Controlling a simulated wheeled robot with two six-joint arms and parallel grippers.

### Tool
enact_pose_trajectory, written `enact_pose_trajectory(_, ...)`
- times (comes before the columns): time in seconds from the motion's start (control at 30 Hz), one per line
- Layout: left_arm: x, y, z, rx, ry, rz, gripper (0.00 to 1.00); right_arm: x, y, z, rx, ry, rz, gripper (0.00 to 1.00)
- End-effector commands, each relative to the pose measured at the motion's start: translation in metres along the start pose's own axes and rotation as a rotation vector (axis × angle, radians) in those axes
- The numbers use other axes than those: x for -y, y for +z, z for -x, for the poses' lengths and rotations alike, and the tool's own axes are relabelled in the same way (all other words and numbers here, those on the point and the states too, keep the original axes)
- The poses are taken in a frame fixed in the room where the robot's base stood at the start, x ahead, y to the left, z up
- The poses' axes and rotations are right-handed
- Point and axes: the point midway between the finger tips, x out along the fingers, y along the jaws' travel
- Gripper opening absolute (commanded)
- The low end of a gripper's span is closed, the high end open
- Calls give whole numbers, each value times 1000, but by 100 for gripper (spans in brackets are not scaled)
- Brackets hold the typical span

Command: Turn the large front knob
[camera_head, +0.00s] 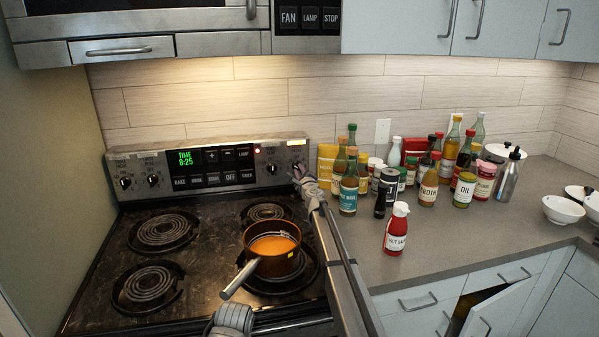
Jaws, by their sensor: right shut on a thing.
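The coil stove (190,235) has a back control panel with dark knobs. Two knobs (125,183) sit at its left and one knob (271,168) sits right of the display. My right gripper (299,172) is at the rightmost knob on the panel, shut on it. The fingers cover much of that knob, so its angle is hard to read. The knob labels are too small to read. My right arm runs up from the bottom along the stove's right side.
A copper pot (257,240) with orange contents sits on the front right coil, its handle (240,280) pointing front-left. A hot sauce bottle (396,229) stands on the counter (450,235) close to my right arm. Several bottles and jars stand behind it.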

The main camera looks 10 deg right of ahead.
Motion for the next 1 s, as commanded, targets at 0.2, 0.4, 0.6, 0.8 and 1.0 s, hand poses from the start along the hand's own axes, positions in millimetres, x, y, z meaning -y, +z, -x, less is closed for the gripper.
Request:
enact_pose_trajectory(0.2,0,0,0,0,0,0,50,0,0,0,0,0,-10,0)
enact_pose_trajectory(0.4,0,0,0,0,0,0,50,0,0,0,0,0,-86,0)
enact_pose_trajectory(0.6,0,0,0,0,0,0,50,-1,0,0,0,0,-240,0)
enact_pose_trajectory(0.8,0,0,0,0,0,0,50,-1,0,0,0,1,-425,0)
enact_pose_trajectory(1.0,0,0,-1,0,0,0,50,-1,0,0,0,1,-596,0)
